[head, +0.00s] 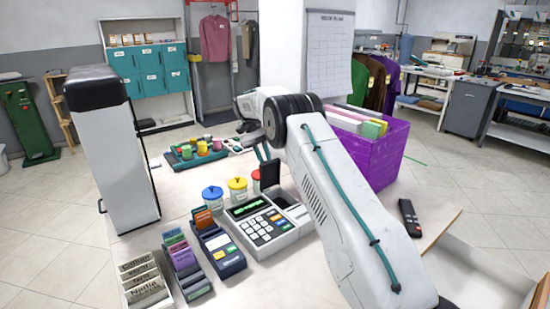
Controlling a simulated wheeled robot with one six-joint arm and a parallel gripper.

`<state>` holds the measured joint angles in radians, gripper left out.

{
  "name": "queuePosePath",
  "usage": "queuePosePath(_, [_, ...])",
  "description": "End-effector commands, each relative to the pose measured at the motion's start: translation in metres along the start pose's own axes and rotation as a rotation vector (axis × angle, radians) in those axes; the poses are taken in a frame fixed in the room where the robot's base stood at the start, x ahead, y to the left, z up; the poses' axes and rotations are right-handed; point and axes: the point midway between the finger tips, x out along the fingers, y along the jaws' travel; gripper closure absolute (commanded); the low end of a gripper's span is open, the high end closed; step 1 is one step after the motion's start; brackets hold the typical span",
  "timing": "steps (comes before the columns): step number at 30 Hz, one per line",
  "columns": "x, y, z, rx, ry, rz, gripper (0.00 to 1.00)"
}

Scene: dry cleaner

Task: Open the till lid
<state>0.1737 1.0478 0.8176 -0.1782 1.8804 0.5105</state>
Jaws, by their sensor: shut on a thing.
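The till (262,236) is a pale grey box with a keypad and a green display, on the table in the middle of the head view. Its dark lid (270,175) stands raised, roughly upright, at the back of the till. An open dark recess shows in front of the lid, partly behind my arm. My gripper (264,158) is at the lid's top edge, pointing down, and is shut on the lid. My arm hides part of the gripper and the till's right side.
A tall white box (115,160) stands on the left. A purple crate (380,155) and a dark remote (410,218) are on the right. A tray of spools (196,152) is behind.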

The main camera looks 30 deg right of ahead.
Motion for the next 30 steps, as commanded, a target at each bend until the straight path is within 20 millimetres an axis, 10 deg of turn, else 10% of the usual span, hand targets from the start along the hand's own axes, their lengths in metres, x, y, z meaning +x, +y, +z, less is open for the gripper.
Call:
queuePosePath(18, [0.0087, -0.0238, 0.0056, -0.024, -0.045, 0.039, 1.0])
queuePosePath(21, [0.0088, -0.0237, 0.0055, -0.024, -0.045, 0.038, 0.61])
queuePosePath(30, [0.0102, -0.0169, 0.0007, -0.016, -0.047, 0.035, 0.61])
